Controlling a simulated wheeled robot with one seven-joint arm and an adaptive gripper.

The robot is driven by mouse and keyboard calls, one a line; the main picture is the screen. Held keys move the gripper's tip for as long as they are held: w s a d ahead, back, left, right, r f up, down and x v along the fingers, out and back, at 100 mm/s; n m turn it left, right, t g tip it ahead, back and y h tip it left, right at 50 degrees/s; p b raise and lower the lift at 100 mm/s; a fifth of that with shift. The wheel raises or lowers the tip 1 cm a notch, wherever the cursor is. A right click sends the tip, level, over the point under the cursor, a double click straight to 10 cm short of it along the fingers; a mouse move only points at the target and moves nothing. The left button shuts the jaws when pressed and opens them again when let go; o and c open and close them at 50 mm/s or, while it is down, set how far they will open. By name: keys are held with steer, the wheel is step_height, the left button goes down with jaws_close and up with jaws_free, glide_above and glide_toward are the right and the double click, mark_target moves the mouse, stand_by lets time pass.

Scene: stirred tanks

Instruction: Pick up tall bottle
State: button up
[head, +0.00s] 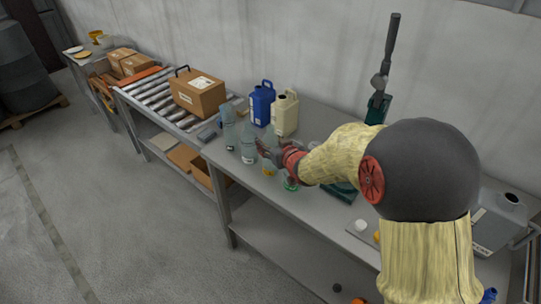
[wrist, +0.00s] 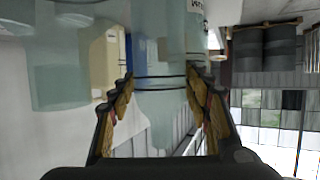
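Several clear, pale-green bottles stand upright on the grey bench in the head view: a tall slim bottle (head: 229,127) at the left, a second bottle (head: 248,146) beside it, and a third bottle (head: 270,166) partly hidden by my gripper. Which one the task means is not certain. My gripper (head: 264,149) reaches in from the right at the height of the bottles' upper parts. In the wrist view my gripper (wrist: 160,72) has its fingers apart, with a translucent bottle (wrist: 160,103) showing between and beyond them. Whether the fingers touch it I cannot tell.
A blue jug (head: 262,104) and a cream jug (head: 285,114) stand behind the bottles. A cardboard box (head: 198,93) sits on the roller conveyor (head: 152,96) to the left. Another bottle (head: 290,182) stands under my wrist, close to the bench's front edge.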

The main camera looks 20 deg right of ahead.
steer(key=c, duration=0.6)
steer(key=shift+c, duration=0.7)
